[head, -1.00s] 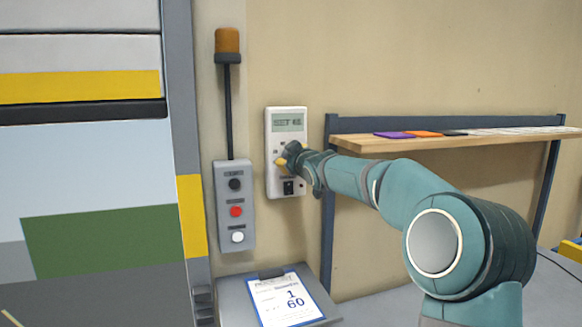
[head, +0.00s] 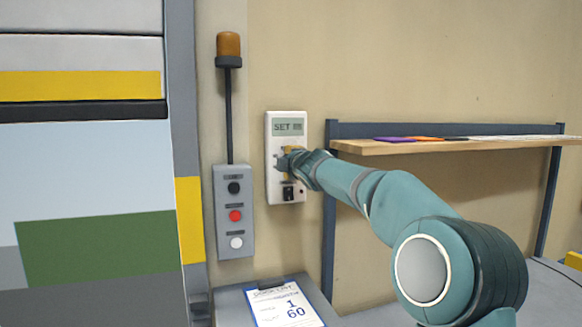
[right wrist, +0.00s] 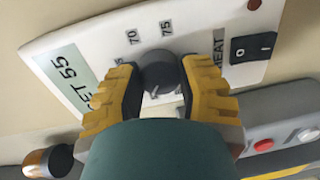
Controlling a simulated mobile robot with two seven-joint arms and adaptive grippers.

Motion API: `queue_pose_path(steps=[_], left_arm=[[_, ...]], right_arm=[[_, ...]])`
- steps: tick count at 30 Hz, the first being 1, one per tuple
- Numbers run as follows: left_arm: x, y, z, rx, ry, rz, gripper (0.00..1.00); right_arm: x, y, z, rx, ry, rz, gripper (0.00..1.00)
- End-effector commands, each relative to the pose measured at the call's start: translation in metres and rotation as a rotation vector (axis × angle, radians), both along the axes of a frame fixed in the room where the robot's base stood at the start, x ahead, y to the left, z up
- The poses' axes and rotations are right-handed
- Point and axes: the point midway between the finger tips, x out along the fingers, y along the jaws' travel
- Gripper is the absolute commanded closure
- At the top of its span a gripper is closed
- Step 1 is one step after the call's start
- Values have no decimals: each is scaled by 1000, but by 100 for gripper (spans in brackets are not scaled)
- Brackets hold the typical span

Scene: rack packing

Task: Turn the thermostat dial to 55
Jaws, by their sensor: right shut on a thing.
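The white thermostat (head: 272,145) is fixed to the wall. My right gripper (head: 284,160) is at the thermostat's front. In the right wrist view its yellow-and-black fingers are shut on the dark grey dial (right wrist: 163,70), one on each side. The marks 70 and 75 show beside the dial; other marks are partly hidden. My left gripper is not in view.
A black rocker switch (right wrist: 253,47) is close to the right finger. A grey button box (head: 234,205) with black, red and white buttons hangs left of the thermostat. A wooden shelf (head: 450,145) is to the right. A clipboard sheet (head: 285,303) reading 60 lies below.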

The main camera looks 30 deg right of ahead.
Motion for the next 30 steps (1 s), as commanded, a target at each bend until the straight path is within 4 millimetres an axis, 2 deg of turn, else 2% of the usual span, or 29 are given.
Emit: queue_pose_path(steps=[12,30], left_arm=[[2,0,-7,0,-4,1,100],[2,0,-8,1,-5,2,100]], right_arm=[[-1,-2,3,-221,48,-3,98],[-1,-2,5,-265,55,-4,98]])
